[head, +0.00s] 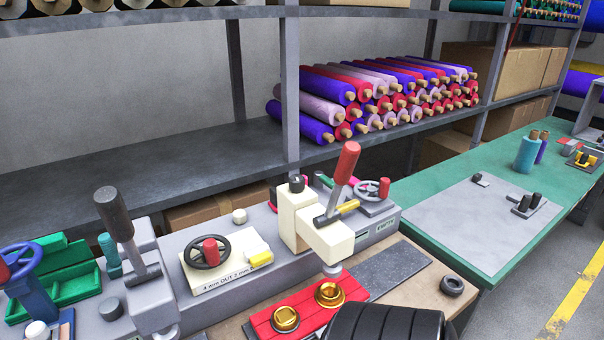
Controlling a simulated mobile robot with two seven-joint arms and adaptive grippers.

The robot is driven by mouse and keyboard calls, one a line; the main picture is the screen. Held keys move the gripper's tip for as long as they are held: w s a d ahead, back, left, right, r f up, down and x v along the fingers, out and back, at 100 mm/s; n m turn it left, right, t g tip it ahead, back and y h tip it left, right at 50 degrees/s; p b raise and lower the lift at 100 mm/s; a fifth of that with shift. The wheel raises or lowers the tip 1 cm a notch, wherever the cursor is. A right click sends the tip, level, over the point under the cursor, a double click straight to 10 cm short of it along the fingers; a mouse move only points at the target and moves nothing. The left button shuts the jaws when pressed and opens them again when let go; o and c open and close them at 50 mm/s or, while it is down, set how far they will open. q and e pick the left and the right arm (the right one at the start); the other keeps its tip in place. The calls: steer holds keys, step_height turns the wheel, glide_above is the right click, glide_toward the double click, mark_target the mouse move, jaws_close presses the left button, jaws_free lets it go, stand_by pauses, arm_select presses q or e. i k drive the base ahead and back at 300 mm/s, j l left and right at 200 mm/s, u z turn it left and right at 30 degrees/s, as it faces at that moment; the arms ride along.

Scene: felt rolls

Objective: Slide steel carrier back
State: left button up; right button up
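A flat dark grey slab (393,269), which looks like the steel carrier, lies on the brown board right of the cream press head (325,236). A red plate (318,302) with two brass round pieces (329,293) lies in front of the slab, partly below the press head. The press has a red-handled lever (343,168) tilted up to the right. Neither of my grippers can be made out. A black ribbed rounded shape (385,325) at the bottom edge covers the front of the red plate; I cannot tell what it is.
A grey machine with a handwheel (208,252) and a black-handled lever (113,214) stands left. A green table (440,205) with a grey sheet (480,220) extends right.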

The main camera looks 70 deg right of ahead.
mark_target(301, 315)
steer(key=z, duration=1.5)
